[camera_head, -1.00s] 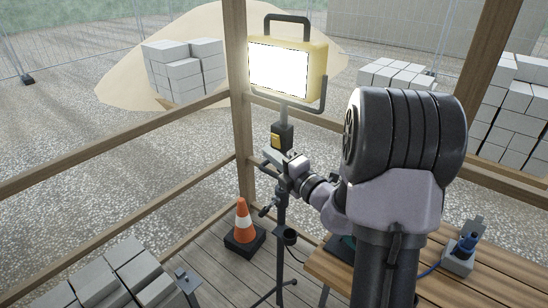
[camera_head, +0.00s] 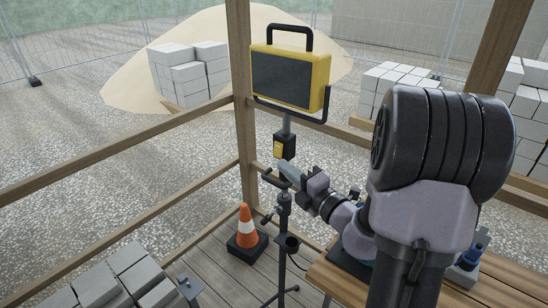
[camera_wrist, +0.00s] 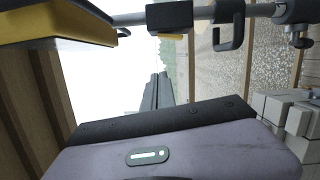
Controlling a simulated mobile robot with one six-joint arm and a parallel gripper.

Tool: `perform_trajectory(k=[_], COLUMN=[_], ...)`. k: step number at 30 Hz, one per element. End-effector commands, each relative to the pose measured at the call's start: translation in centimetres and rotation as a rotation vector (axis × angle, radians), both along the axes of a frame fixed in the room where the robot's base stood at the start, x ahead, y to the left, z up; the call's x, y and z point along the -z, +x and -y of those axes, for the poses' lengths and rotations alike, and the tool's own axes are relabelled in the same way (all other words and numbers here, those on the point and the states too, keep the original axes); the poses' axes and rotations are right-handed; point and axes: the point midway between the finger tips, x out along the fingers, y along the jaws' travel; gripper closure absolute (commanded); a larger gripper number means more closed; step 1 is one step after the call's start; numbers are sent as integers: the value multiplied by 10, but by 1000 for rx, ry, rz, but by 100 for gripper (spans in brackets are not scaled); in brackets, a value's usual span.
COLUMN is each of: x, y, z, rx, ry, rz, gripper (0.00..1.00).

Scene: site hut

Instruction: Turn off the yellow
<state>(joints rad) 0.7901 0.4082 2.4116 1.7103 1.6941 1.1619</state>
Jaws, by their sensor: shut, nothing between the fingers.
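The yellow work lamp (camera_head: 288,78) stands on a dark stand at the centre of the head view, its panel dark and unlit. Its yellow housing shows at the upper left of the wrist view (camera_wrist: 60,22). A black switch box with a yellow rocker (camera_head: 279,148) sits on the pole below the lamp; the box also shows at the top of the wrist view (camera_wrist: 170,15). My gripper (camera_head: 284,172) is shut and empty, just below the switch box and close to the pole. In the wrist view the closed fingers (camera_wrist: 157,90) point towards the box, apart from it.
An orange and white cone (camera_head: 246,226) stands on the deck left of the stand. A wooden table (camera_head: 320,280) is at the lower right, with a blue plug in a grey socket box (camera_head: 470,255). Wooden rails (camera_head: 120,142) and grey blocks (camera_head: 125,275) are at the left.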

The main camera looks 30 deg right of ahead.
Motion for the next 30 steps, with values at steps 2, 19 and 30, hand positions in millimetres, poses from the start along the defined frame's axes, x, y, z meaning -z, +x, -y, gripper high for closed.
perform_trajectory(k=[2,19,30], x=[-1,-1,-8], y=[-16,-40,-54], z=[2,4,-148], rx=[3,-1,-489], ry=[1,-1,-553], rz=[-1,1,48], gripper=[100,100,100])
